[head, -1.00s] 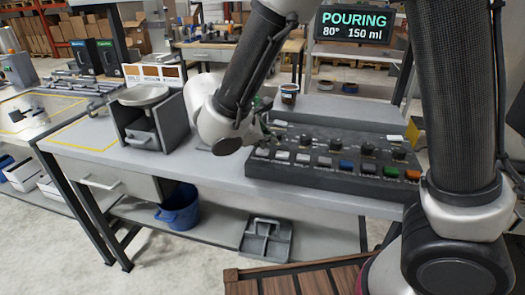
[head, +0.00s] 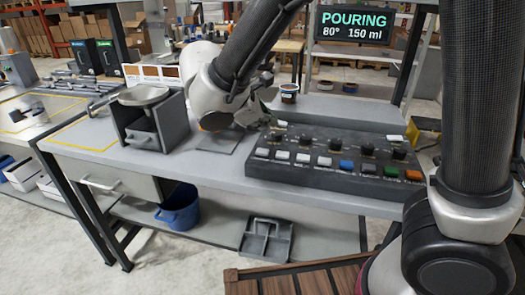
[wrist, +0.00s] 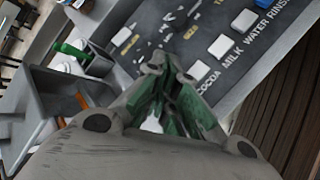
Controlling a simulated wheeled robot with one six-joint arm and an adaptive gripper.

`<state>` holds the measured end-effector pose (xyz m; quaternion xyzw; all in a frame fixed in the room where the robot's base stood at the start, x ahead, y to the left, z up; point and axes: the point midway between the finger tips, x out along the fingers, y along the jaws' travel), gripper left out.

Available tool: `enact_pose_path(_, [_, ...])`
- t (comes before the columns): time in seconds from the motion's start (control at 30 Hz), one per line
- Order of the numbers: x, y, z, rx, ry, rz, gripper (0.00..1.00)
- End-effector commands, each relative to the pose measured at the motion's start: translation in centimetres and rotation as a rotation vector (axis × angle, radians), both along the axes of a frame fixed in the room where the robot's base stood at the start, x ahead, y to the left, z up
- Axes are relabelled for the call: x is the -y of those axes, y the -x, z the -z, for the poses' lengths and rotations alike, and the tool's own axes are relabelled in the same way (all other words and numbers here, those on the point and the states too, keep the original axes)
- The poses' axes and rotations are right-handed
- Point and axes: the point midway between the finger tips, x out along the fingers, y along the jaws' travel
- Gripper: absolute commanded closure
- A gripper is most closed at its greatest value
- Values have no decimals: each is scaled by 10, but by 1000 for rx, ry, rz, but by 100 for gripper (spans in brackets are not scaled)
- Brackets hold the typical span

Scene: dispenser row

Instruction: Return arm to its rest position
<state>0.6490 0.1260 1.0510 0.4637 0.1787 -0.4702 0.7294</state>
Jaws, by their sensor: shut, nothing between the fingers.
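My gripper (wrist: 172,95) is shut and empty, its green-padded fingers together in the wrist view. The dark control panel (head: 335,170) lies on the bench with a row of coloured buttons and black knobs. A display (head: 355,38) reads "POURING 80° 150 ml". A small dark cup (head: 289,93) stands behind my gripper.
A grey box with a round pan on top (head: 150,118) stands to the left on the bench. Below are a blue bucket (head: 180,208) and a grey caddy (head: 267,240). A wooden slatted surface (head: 300,279) is in front.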

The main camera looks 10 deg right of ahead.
Motion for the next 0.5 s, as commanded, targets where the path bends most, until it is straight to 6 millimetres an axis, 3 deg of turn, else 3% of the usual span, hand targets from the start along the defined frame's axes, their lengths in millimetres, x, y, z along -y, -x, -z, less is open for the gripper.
enact_pose_path(0.37, [0, 0, -3, -2, 1, -2, 100])
enact_pose_path(0.5, [6, 12, 10, -47, -25, 39, 100])
